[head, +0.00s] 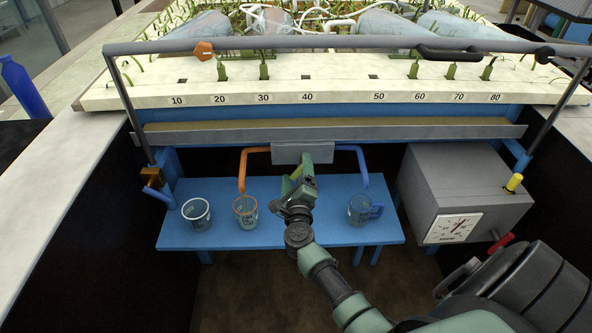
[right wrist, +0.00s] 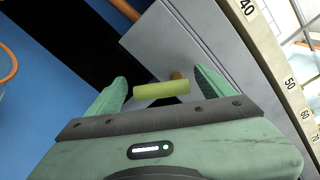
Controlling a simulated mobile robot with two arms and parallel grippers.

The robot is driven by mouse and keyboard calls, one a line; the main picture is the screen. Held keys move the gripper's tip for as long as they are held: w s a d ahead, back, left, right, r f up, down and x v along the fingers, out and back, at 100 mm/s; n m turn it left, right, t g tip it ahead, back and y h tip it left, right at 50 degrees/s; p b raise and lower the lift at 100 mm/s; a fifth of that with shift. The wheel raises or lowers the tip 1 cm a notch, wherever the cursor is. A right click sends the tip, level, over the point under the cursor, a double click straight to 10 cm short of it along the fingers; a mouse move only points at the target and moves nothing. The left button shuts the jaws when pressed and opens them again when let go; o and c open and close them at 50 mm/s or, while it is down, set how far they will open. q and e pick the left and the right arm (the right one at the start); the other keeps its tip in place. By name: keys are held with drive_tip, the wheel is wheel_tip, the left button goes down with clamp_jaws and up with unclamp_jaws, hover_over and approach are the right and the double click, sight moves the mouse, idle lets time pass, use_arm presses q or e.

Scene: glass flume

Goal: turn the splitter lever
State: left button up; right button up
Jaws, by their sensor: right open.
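The splitter is a grey box (head: 301,153) under the front ledge, with an orange pipe to its left and a blue pipe to its right. Its lever has a yellow-green bar handle (right wrist: 160,90) on a short brown stem, seen in the right wrist view against the grey box face (right wrist: 185,48). My right gripper (head: 298,178) is at the front of the splitter and covers most of the lever in the head view. In the right wrist view its open fingers (right wrist: 162,82) stand on either side of the handle, with gaps at both ends. My left gripper is not in view.
Below, a blue bench (head: 335,232) holds glass beakers (head: 196,212), (head: 245,210) and a blue-handled jug (head: 360,208). A grey box (head: 460,185) with a dial stands at right. A grey rail (head: 330,42) crosses above the numbered ledge.

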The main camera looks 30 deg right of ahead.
drive_tip(key=shift+w+d, duration=0.25)
drive_tip(key=shift+w, duration=0.05)
drive_tip(key=c, duration=1.4)
drive_tip(key=shift+s+d+f+n+p, duration=0.1)
drive_tip(key=shift+n+p, duration=0.75)
drive_tip(key=shift+n, duration=0.35)
drive_tip(key=shift+s+d+f+n+p, duration=0.1)
drive_tip(key=shift+d+f+n+p, duration=0.1)
drive_tip(key=shift+n+p, duration=0.6)
drive_tip(key=shift+s+d+f+n+p, duration=0.15)
drive_tip(key=shift+n+p, duration=0.15)
drive_tip(key=shift+n, duration=1)
